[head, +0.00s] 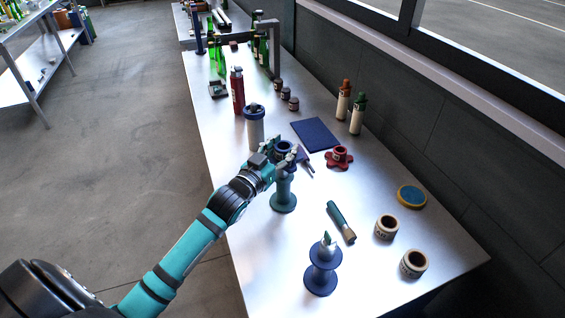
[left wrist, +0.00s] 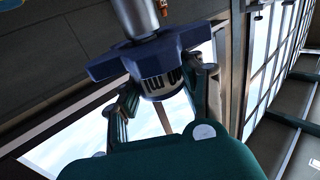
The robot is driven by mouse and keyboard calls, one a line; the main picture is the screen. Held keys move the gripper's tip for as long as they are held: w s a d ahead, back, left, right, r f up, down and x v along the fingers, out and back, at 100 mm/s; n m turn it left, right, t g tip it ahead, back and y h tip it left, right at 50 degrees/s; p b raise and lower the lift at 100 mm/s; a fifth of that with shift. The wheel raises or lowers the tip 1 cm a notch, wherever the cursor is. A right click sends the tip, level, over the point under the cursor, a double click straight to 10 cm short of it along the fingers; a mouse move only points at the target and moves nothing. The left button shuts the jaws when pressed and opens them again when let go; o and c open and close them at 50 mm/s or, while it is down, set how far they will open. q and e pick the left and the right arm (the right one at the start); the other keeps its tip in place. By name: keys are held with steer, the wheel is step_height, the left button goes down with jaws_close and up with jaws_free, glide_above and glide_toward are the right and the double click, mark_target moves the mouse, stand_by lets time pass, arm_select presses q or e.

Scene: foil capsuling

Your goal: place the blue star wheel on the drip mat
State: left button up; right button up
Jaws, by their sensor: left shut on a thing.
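The blue star wheel (left wrist: 145,60) is dark blue with lobes and a pale printed band on its hub. My left gripper (left wrist: 165,95) is shut on it, with a finger on each side of the hub. In the head view the wheel (head: 284,147) shows partly behind the fingers of my left gripper (head: 290,158), above the table near a teal spool. The drip mat (head: 314,134) is a flat dark blue square just beyond and to the right, with nothing on it. My right gripper is not in view.
The teal spool (head: 283,195) stands below the gripper, and a grey blue-capped shaker (head: 254,128) stands left. A blue spool (head: 321,272), brush (head: 341,222) and tape rolls (head: 387,227) occupy the near table. Two bottles (head: 357,115) stand behind.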

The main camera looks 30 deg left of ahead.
arm_select(q)
steer(key=shift+f+p, duration=0.55)
steer(key=shift+f, duration=2)
steer(key=shift+f, duration=0.15)
steer(key=o, duration=1.2)
